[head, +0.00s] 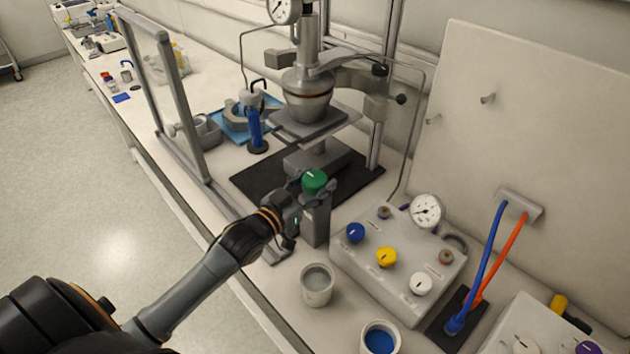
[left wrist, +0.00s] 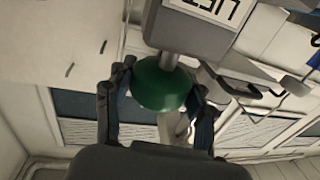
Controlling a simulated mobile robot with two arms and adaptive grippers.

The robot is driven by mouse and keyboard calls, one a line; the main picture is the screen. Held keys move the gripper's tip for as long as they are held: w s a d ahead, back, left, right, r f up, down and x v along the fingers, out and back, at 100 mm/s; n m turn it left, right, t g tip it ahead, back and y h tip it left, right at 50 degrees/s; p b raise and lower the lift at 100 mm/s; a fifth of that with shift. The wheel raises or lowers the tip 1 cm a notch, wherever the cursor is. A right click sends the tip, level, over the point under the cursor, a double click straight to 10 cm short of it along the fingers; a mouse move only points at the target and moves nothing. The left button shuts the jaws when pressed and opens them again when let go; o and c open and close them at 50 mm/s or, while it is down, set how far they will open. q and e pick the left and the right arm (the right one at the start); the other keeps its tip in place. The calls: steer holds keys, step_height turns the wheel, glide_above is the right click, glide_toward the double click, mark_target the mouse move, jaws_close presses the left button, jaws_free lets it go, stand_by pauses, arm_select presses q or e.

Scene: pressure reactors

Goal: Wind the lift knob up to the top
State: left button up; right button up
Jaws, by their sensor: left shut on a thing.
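In the left wrist view the green knob (left wrist: 160,86) sits between my fingers, beside a grey block with a "LIFT" label (left wrist: 207,10). My left gripper (head: 311,188) is shut on the knob, with one finger on each side. My right gripper is not in view.
A control box (head: 395,258) with coloured knobs and a gauge stands to the right. A grey cup (head: 317,283) and a cup of blue stuff (head: 380,338) stand in front. A framed clear shield (head: 170,95) stands at the left. A blue tool (head: 255,128) stands behind.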

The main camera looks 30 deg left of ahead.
arm_select(q)
steer(key=o, duration=1.2)
steer(key=shift+s, duration=0.1)
steer(key=s, duration=0.4)
steer(key=s+a, duration=0.1)
steer(key=s, duration=0.2)
steer(key=s+a, duration=0.1)
steer(key=s, duration=0.3)
steer(key=shift+s+a, duration=0.15)
steer(key=shift+s, duration=0.15)
